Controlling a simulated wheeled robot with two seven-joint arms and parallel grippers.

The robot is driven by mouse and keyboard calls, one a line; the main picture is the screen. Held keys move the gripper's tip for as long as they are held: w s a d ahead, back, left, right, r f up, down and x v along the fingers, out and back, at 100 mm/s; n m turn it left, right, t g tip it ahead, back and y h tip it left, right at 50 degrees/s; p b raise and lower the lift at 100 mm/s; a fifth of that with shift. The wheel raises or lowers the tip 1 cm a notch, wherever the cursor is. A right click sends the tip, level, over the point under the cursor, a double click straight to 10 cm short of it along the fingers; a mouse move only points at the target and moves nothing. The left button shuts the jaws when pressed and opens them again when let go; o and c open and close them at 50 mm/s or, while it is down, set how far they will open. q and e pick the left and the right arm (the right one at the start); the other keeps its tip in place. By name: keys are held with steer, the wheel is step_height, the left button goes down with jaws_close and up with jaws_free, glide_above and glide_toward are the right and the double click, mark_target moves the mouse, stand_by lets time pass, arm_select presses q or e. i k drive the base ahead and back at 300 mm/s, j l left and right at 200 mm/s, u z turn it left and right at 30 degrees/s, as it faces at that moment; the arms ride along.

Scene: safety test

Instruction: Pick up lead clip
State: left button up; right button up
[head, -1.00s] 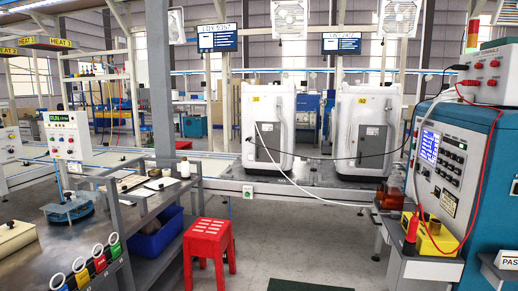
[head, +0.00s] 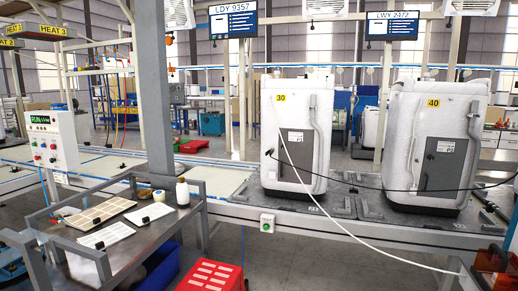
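I cannot single out the lead clip for certain. A thin black lead (head: 420,188) runs from the right edge to the left white appliance (head: 297,110), with a small dark end at its front, too small to make out. A white lead (head: 345,226) hangs from the same appliance and runs down to the right. Small black pieces lie on the grey cart at the left, one on a white panel (head: 118,231) and one near its right side (head: 145,219); I cannot tell what they are. Neither of my grippers is in view.
A second white appliance (head: 405,140) stands on the conveyor line (head: 380,230). An orange-red object (head: 492,262) is at lower right.

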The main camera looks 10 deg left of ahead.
mark_target(270, 151)
steer(key=i+u, duration=0.15)
steer(key=i, duration=0.6)
steer(key=i+z, duration=0.1)
steer(key=z, duration=0.3)
steer(key=i+z, duration=0.1)
steer(key=z, duration=0.3)
steer(key=i+z, duration=0.1)
steer(key=z, duration=0.7)
steer(key=i+j+z, duration=0.15)
steer(key=z, duration=0.25)
steer(key=i+j+u, duration=0.6)
steer(key=j, duration=0.15)
